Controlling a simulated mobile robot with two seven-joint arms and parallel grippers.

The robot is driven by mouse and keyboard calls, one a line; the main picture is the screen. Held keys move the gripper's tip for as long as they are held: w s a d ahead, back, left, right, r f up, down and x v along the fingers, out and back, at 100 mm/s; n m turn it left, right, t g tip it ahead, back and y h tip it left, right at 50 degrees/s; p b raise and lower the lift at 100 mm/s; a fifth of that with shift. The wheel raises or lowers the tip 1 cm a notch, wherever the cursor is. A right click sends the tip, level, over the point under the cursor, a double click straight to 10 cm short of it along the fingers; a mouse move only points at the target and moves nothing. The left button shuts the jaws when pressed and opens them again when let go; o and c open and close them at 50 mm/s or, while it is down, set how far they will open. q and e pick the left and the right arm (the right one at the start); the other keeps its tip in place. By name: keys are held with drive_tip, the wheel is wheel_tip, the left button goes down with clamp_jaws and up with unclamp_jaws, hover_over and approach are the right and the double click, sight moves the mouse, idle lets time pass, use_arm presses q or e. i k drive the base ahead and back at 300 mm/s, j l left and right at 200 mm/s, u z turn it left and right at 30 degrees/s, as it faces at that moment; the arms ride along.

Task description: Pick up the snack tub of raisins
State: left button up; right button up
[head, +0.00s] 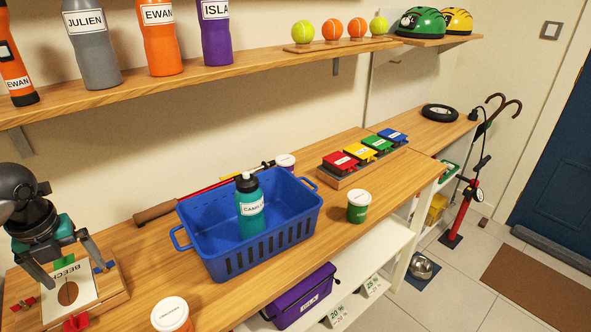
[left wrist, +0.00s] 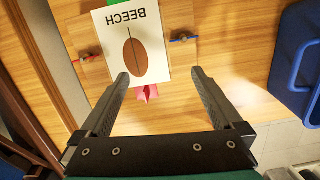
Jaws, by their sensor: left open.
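Three small tubs with white lids stand on the wooden top in the head view; their labels are too small for me to tell which holds raisins. A green tub (head: 359,209) is right of the blue basket, an orange tub (head: 171,316) is at the front edge, and a purple-sided tub (head: 285,162) is partly hidden behind the basket. My left gripper (head: 70,266) is open and empty over a BEECH leaf card, far left of the green tub. In the left wrist view its fingers (left wrist: 160,78) are apart, with no tub between them.
The blue basket (head: 215,262) holds a teal bottle (head: 250,208). The BEECH card (head: 68,290) lies on a board with coloured clips. A rack of coloured blocks (head: 340,163) is behind the green tub. A shelf (head: 150,88) with bottles hangs above.

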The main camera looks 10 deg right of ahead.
sight(287, 161)
drive_tip(key=i+z, duration=0.3)
drive_tip(key=z, duration=0.15)
drive_tip(key=i+z, duration=0.45)
drive_tip(key=i+j+z, duration=0.15)
drive_tip(key=z, duration=0.3)
